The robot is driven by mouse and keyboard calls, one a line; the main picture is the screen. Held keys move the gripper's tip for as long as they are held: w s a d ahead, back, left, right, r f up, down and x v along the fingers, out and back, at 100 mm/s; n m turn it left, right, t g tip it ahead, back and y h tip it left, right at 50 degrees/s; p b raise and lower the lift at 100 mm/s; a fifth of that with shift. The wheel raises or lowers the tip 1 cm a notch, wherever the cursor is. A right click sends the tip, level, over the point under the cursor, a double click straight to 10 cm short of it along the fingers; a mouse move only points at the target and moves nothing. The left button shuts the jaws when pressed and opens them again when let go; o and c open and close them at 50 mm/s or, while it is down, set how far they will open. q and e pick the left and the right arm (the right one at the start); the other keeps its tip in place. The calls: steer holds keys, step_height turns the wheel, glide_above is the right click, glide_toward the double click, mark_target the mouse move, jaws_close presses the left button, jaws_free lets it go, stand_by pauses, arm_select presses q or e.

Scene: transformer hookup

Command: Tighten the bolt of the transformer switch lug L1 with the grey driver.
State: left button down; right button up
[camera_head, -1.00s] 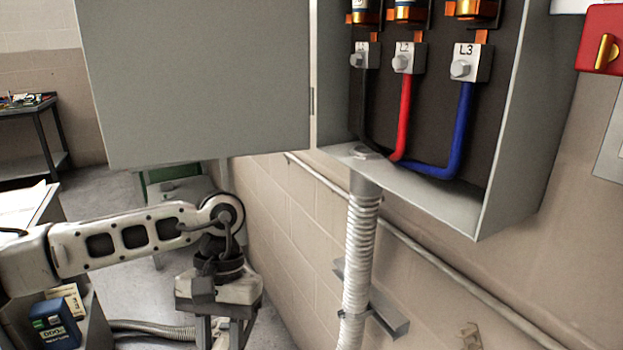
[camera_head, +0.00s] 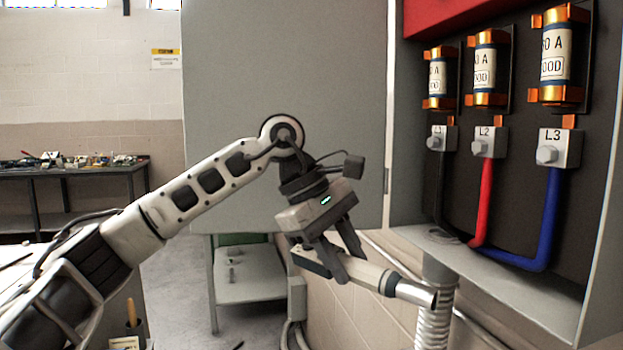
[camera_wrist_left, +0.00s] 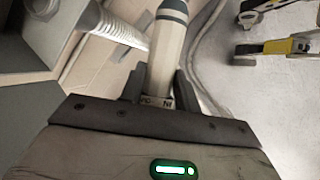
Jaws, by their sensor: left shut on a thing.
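The switch lug L1 (camera_head: 448,140) is a small pale block with a grey hex bolt (camera_head: 433,142), in the open cabinet at the right of the head view. A black cable runs down from it. My left gripper (camera_head: 349,264) is shut on the grey driver (camera_head: 370,274), whose metal nose points right and slightly down. The driver is below and left of L1, apart from it, near the cabinet's lower edge. In the left wrist view the driver (camera_wrist_left: 168,45) stands out between the fingers, and its tip is out of frame. My right gripper is not in view.
Lugs L2 (camera_head: 490,142) and L3 (camera_head: 560,149) sit right of L1, with red and blue cables. Fuses (camera_head: 486,68) are above. The open cabinet door (camera_head: 230,110) stands behind my left arm. A ribbed conduit (camera_head: 434,310) rises into the cabinet floor near the driver's tip.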

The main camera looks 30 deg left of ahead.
arm_select(q)
steer(key=s+a+r+n+t+y, duration=0.1)
steer(key=a+r+n+t+y, duration=0.1)
steer(key=r+n, duration=0.3)
steer(key=s+a+r+n+t+y, duration=0.1)
steer(key=r+n+y, duration=0.3)
steer(key=r, duration=0.9)
steer(key=shift+s+a+n+t+b, duration=0.2)
steer(key=shift+a+n+t+b, duration=0.35)
steer(key=shift+n+t, duration=0.45)
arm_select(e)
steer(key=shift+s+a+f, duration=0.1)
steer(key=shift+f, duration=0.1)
arm_select(q)
steer(key=shift+a, duration=0.1)
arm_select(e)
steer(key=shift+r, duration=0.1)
arm_select(q)
steer(key=shift+w+d+p, duration=1.8)
steer(key=shift+w, duration=0.15)
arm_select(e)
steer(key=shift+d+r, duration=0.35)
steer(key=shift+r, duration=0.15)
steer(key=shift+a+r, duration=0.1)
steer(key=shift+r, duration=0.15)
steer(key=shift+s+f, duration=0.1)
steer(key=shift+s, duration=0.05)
